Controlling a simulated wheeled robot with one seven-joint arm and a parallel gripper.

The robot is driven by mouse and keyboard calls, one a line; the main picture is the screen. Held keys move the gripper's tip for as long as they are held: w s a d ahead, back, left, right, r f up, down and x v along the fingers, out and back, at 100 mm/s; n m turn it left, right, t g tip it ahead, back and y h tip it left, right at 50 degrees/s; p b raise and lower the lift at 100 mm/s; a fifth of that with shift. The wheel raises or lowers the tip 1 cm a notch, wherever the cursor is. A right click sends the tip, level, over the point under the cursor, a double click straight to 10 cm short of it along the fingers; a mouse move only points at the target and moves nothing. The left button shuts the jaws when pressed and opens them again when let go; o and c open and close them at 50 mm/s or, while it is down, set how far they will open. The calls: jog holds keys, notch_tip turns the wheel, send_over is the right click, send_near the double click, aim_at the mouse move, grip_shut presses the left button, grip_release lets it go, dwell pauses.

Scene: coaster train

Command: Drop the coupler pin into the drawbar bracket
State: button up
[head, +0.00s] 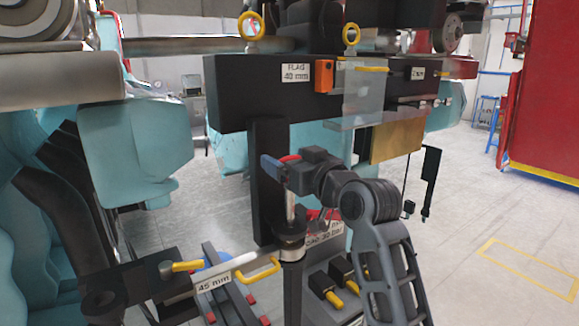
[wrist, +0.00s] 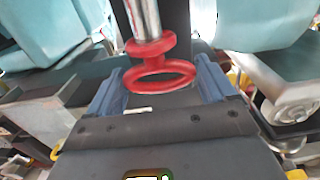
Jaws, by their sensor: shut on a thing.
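The coupler pin has a silver shaft (head: 290,207) and a red ring handle, which shows clearly in the wrist view (wrist: 160,81). My gripper (head: 281,165) is shut on the red handle, with its blue fingers on either side of it in the wrist view. The shaft hangs upright below the gripper. The drawbar bracket (head: 290,243), a round black socket in the head view, stands directly below the shaft. The shaft's lower end meets the socket's top in the picture; I cannot tell how far it is inside.
A bar labelled 45 mm (head: 213,283) with yellow handles lies left of the bracket. A black upright (head: 267,150) stands close behind the pin, under a black beam (head: 230,95). A clear plate (head: 362,98) hangs above right of my gripper. Open floor (head: 490,230) lies right.

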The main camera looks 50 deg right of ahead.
jog(key=shift+r, duration=1.05)
jog(key=shift+a, duration=0.1)
dwell(0.4)
